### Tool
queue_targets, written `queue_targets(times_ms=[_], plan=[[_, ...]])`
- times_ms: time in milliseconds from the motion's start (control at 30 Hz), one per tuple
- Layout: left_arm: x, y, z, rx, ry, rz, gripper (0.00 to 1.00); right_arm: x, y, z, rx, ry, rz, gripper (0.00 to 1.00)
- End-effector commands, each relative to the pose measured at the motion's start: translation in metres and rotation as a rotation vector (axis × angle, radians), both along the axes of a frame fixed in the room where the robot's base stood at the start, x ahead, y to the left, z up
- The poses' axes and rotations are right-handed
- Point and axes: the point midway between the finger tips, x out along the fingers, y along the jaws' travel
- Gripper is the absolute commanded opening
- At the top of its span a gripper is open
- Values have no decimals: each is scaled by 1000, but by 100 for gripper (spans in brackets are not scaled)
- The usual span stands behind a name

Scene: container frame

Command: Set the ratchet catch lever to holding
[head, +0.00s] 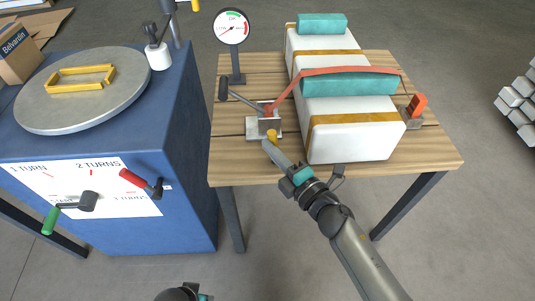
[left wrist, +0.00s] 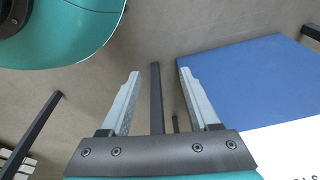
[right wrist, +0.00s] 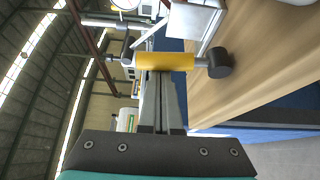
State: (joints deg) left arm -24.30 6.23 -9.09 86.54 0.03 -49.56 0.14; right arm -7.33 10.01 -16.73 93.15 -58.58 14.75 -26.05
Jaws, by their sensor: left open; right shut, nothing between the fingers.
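The ratchet (head: 265,124) is a grey metal bracket on the wooden table, with a long dark-ended handle (head: 240,98) pointing up-left. A short yellow catch lever (head: 272,135) sits at its near side. In the right wrist view the yellow lever (right wrist: 165,62) lies crosswise, with a dark round knob at its right end. My right gripper (head: 268,147) is shut and empty, its tips right at the yellow lever; I cannot tell whether they touch. My left gripper (left wrist: 157,85) is open and empty over the floor, away from the table.
A red strap (head: 345,70) runs from the ratchet over white and teal bales (head: 345,140) to an orange-topped anchor (head: 416,105). A gauge (head: 232,28) stands behind the ratchet.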

Motion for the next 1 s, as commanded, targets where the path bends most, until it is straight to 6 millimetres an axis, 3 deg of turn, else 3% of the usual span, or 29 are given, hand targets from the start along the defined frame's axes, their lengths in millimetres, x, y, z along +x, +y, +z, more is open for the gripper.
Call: queue_targets(times_ms=[600,1000], plan=[[36,-12,68,-22,-81,5,62,1,-22,-1,309,0,-5,0],[43,-13,94,-27,-117,6,62,1,-30,-1,430,2,-5,0]])
